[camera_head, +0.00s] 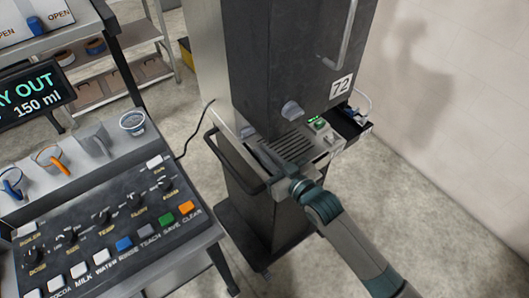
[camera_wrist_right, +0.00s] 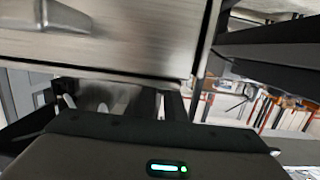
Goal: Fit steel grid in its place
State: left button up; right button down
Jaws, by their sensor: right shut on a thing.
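The steel grid (camera_head: 292,147), a slotted plate, is at the steel ledge below the dark dispenser (camera_head: 290,60) marked 72. It looks roughly level with the ledge; I cannot tell whether it is fully seated. My right gripper (camera_head: 277,166) reaches in from the lower right and is shut at the grid's near left side. The wrist and arm hide part of the front edge. In the right wrist view the right gripper's dark fingers (camera_wrist_right: 165,105) are below a brushed steel surface (camera_wrist_right: 110,45), and the held edge is unclear. My left gripper is not in view.
A green-lit switch (camera_head: 318,123) and an open dark drawer (camera_head: 347,122) are right of the grid. A black handle (camera_head: 222,160) juts out on the left. A control counter (camera_head: 105,220) with knobs, buttons and cups fills the lower left. Floor is clear at the right.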

jog(key=shift+f, duration=0.45)
jog(key=c, duration=1.8)
grip_release()
jog(key=shift+o, duration=0.2)
jog(key=shift+s+d, duration=0.1)
jog(key=shift+s+d+b, duration=0.1)
jog(key=shift+s+b, duration=0.05)
jog(key=shift+b, duration=0.2)
jog(key=b+v, duration=0.4)
jog(key=v, duration=1.2)
jog(key=shift+s+d+r, duration=0.2)
jog(key=shift+s+d, duration=0.05)
jog(key=shift+s, duration=0.05)
